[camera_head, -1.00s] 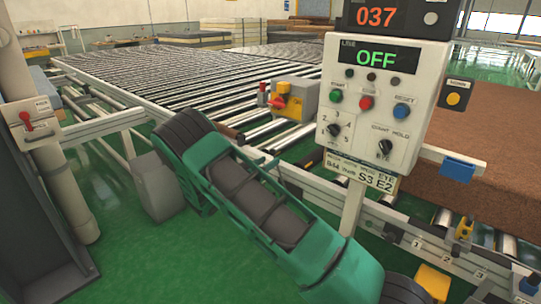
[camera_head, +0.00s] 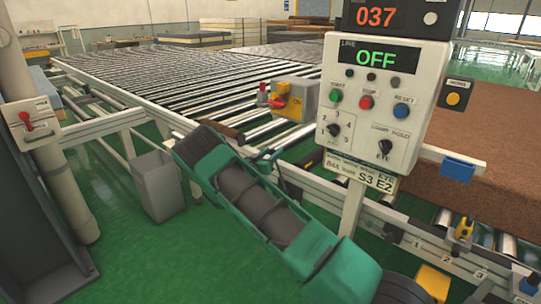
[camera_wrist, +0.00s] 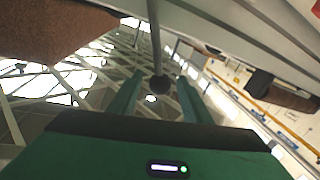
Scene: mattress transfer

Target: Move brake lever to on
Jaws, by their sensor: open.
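In the wrist view a thin grey rod with a dark round knob (camera_wrist: 159,84) shows between my fingers; it looks like the brake lever, but no label on it can be read. My gripper (camera_wrist: 160,78) is open, with one green finger on either side of the knob. I cannot tell whether either finger touches it. In the head view my gripper (camera_head: 265,156) is small and partly hidden behind my green arm, beside the conveyor's near rail. The lever cannot be made out clearly there.
The control panel (camera_head: 372,105) reads OFF and stands close right of my arm. A yellow box with a red knob (camera_head: 291,99) sits on the conveyor (camera_head: 190,80). A red-handled switch (camera_head: 30,122) is at left. A grey bin (camera_head: 160,188) stands on the floor. A brown mattress (camera_head: 490,205) lies right.

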